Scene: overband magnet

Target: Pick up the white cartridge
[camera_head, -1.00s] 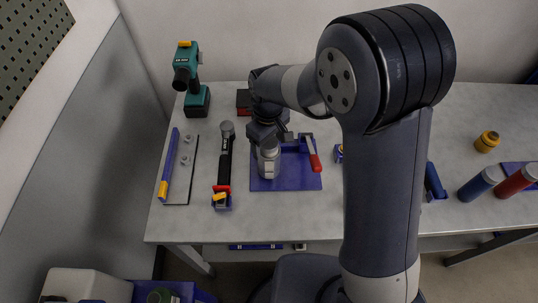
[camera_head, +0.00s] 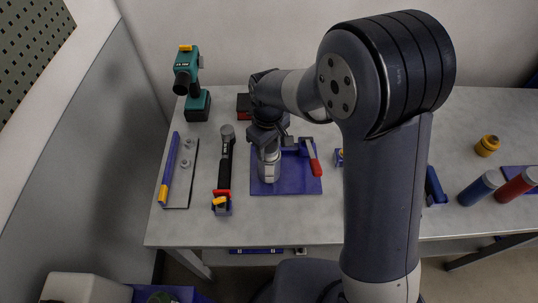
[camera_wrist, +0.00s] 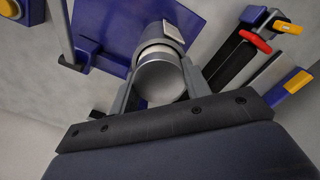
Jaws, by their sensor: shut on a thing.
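The white cartridge (camera_head: 268,168) is a pale cylinder, upright over the blue plate (camera_head: 300,180) on the bench. In the wrist view the cartridge (camera_wrist: 163,75) sits between the two fingers of my gripper (camera_wrist: 157,92), with its rounded end toward the camera. My gripper (camera_head: 267,148) is above it in the head view and is shut on it. I cannot tell whether the base of the cartridge touches the plate.
A black tool (camera_head: 226,160) lies to the left, and a teal drill (camera_head: 190,85) stands at the back left. Blue (camera_head: 480,188) and red (camera_head: 516,184) cylinders stand at the right.

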